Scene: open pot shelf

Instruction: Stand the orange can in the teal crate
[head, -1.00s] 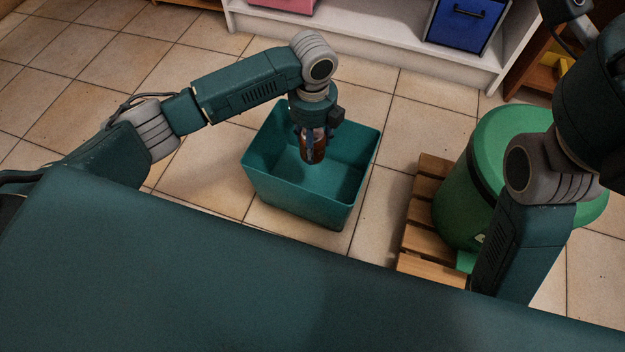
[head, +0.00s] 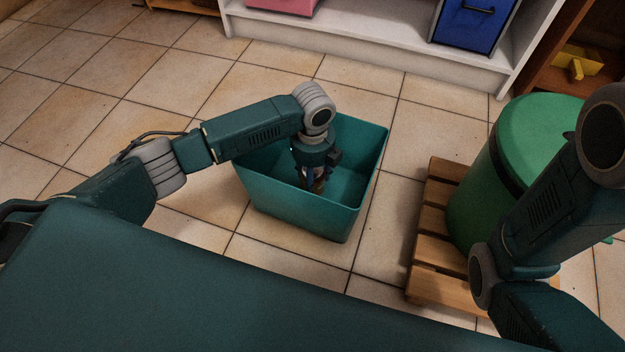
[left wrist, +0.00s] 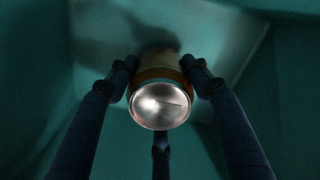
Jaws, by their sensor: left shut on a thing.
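The teal crate (head: 300,207) stands open on the tiled floor in the middle of the head view. My left gripper (head: 314,183) points down inside the crate, below its rim. In the left wrist view the fingers of my left gripper (left wrist: 160,85) are shut on the orange can (left wrist: 160,72), whose shiny metal end faces the camera. The can looks dark orange-brown in the dim light. A shadow lies on the teal surface beyond it; I cannot tell whether the can touches the crate floor. My right gripper is out of view.
A green bin (head: 535,130) stands on a wooden pallet (head: 432,225) to the right, with my right arm in front. A white shelf (head: 380,50) with a blue box (head: 467,22) and a pink box (head: 285,5) is at the back. Floor left of the crate is clear.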

